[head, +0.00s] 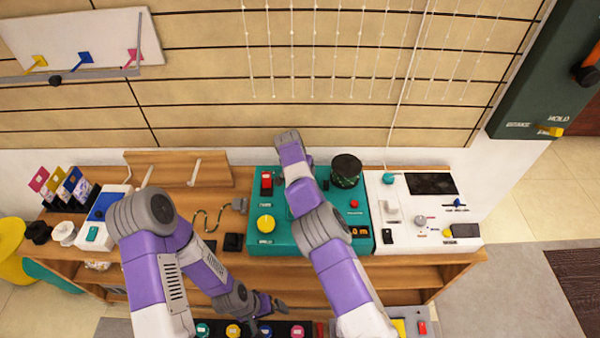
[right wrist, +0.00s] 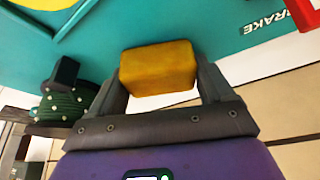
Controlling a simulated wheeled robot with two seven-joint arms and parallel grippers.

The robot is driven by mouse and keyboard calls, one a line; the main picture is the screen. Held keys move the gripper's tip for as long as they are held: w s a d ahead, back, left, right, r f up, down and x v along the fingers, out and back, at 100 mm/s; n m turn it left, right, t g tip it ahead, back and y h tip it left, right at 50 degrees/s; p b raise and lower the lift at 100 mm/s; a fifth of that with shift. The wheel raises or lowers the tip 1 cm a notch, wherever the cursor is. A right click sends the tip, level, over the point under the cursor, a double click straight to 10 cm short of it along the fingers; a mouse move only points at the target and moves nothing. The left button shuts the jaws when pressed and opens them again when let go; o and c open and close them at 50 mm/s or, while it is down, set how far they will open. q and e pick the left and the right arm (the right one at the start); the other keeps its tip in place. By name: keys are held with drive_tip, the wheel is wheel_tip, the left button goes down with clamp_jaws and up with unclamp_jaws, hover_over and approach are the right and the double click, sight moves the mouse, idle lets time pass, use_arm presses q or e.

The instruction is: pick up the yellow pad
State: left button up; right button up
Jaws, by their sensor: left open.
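A yellow block-like pad (right wrist: 158,68) sits between the two fingers of my right gripper (right wrist: 157,75) in the right wrist view, with a finger against each side. In the head view my right arm reaches over the teal panel (head: 280,243), and its fingers and the pad they hold are hidden. My left gripper (head: 271,304) is low at the front of the wooden bench, open, with nothing seen between its dark fingers.
The teal panel carries a red switch (head: 267,180), a yellow knob (head: 266,223) and a dark green drum (head: 346,170), close to my right arm. A white panel (head: 405,235) stands at its right. Colored cards (head: 58,186) and a blue-and-white box stand at left.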

drive_tip(key=shift+c, duration=1.3)
drive_tip(key=shift+r, duration=0.1)
wheel_tip(320, 180, up, 10)
drive_tip(key=p, duration=0.4)
drive_tip(key=o, duration=0.4)
drive_tip(key=shift+c, duration=1.6)
drive_tip(key=shift+s, duration=0.1)
